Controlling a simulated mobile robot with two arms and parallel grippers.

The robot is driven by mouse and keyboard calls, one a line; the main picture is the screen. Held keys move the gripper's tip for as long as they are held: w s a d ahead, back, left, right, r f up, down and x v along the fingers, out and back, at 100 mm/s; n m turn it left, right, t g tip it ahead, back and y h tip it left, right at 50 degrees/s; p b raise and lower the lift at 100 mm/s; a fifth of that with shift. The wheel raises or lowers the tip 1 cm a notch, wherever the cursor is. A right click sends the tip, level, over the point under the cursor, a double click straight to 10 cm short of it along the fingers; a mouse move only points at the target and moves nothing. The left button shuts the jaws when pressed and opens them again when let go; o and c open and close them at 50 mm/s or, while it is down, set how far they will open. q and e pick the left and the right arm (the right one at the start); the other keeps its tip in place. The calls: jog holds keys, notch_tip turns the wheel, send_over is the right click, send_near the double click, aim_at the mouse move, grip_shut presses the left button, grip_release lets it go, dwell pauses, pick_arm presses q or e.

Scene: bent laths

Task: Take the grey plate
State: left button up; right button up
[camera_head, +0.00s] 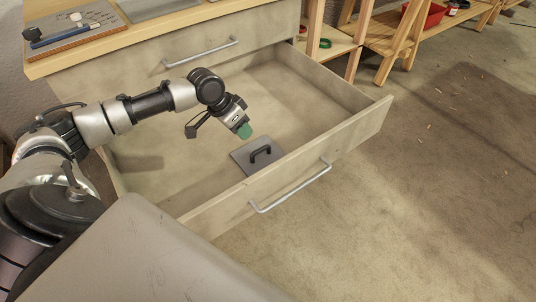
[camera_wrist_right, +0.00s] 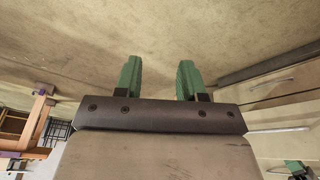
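The grey plate (camera_head: 246,161) lies flat on the floor of the open drawer, near its front wall, with a dark arched handle (camera_head: 260,153) standing on top. My left gripper (camera_head: 243,131) hangs inside the drawer, just above and behind the plate in the head view. Its green fingertips point down towards the plate and do not visibly touch it. The gap between the left fingers cannot be made out. In the right wrist view, my right gripper (camera_wrist_right: 158,64) has its two green fingers well apart with nothing between them.
The open drawer (camera_head: 358,119) has a bar handle (camera_head: 291,188) on its front and is otherwise mostly bare inside. A shut drawer with a bar handle (camera_head: 200,53) is above. A red bin (camera_head: 426,14) sits on wooden shelving at the back right.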

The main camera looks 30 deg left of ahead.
aim_at(260, 149)
pick_arm(q)
jog(key=b+x, duration=0.1)
jog(key=x, duration=0.4)
jog(key=shift+w+b, duration=0.15)
jog(key=shift+b, duration=0.15)
jog(key=shift+w+f, duration=0.15)
jog(key=shift+f, duration=0.25)
jog(key=b+x, duration=0.2)
jog(key=x, duration=0.2)
jog(key=shift+d+f, duration=0.25)
jog(key=shift+f, duration=0.1)
jog(key=shift+d+f, duration=0.15)
jog(key=shift+f, duration=0.15)
pick_arm(e)
jog(key=w+a+r+t+y, duration=0.2)
jog(key=w+a+r+t, duration=0.1)
jog(key=w+t, duration=0.4)
jog(key=shift+w+r+t, duration=0.3)
jog(key=shift+w+r, duration=0.5)
jog(key=shift+w, duration=0.25)
jog(key=shift+a, duration=0.1)
pick_arm(q)
grip_shut()
